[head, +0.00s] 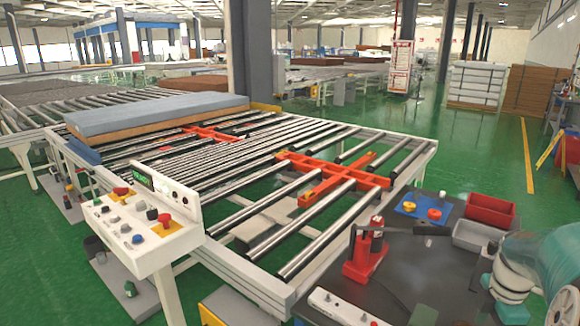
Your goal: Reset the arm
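My gripper is not in view, so I cannot see whether it is open or shut. A mattress (155,112) with a grey-blue top and a brown side lies flat at the far left part of a roller conveyor (232,262). Orange-red cross-shaped parts (335,172) sit among the conveyor's rollers.
A white control console (150,222) with buttons stands at the conveyor's near left. A dark table (425,270) at lower right holds a red device (364,256), a red bin (490,210), a grey bin (476,237) and a blue tray (408,207).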

